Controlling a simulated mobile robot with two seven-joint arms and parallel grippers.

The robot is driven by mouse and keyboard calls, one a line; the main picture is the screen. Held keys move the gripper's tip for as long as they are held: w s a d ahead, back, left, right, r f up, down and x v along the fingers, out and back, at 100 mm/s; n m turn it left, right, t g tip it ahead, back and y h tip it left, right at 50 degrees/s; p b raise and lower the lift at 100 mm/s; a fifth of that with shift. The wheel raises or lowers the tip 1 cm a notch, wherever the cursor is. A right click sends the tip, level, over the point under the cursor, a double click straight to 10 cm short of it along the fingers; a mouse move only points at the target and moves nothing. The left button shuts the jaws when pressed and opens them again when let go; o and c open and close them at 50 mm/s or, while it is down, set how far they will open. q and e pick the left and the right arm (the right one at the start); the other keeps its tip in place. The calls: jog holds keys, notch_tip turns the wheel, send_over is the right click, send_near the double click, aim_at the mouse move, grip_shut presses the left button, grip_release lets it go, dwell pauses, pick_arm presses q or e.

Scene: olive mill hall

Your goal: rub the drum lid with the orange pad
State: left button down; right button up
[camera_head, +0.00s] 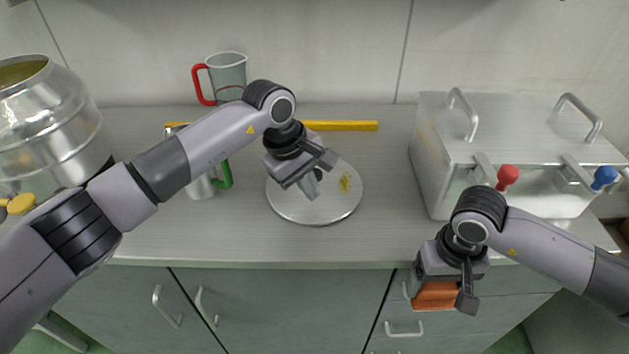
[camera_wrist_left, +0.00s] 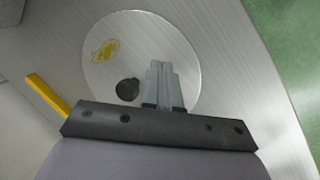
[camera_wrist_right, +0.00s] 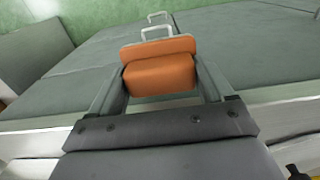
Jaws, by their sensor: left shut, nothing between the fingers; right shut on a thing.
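The drum lid (camera_head: 300,212) is a round pale metal disc lying flat on the counter. It has a yellow smear (camera_head: 345,182) on its right side and a dark knob near its middle. The lid (camera_wrist_left: 172,52), smear (camera_wrist_left: 104,50) and knob (camera_wrist_left: 127,89) also show in the left wrist view. My left gripper (camera_head: 313,189) is shut and empty above the lid, by the knob; I cannot tell if it touches. My right gripper (camera_head: 440,292) is shut on the orange pad (camera_head: 435,295), held in front of the counter edge. The pad (camera_wrist_right: 160,75) sits between the fingers in the right wrist view.
A metal box (camera_head: 440,160) with handles and red and blue knobs stands at the right. A red-handled jug (camera_head: 228,75), a green-handled mug (camera_head: 201,187) and a yellow bar (camera_head: 345,126) are behind or left of the lid. A metal drum (camera_head: 50,125) stands far left.

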pick_arm(q)
jog(key=w+a+r+m+t+y, duration=0.1)
jog(key=w+a+r+t+y, duration=0.1)
jog(key=w+a+r+y, duration=0.55)
pick_arm(e)
jog(key=shift+w+f, duration=0.1)
jog(key=shift+w, duration=0.2)
pick_arm(q)
jog(key=h+b, duration=0.3)
send_over(267, 185)
jog(key=shift+d+f, duration=0.15)
jog(key=shift+f, duration=1.35)
jog(key=shift+d+f, duration=0.15)
jog(key=shift+f, duration=1.35)
pick_arm(e)
jog(key=shift+f, duration=1.55)
pick_arm(q)
jog(key=shift+f+b, duration=0.95)
jog(key=shift+f, duration=0.4)
pick_arm(e)
jog(key=shift+f, duration=0.95)
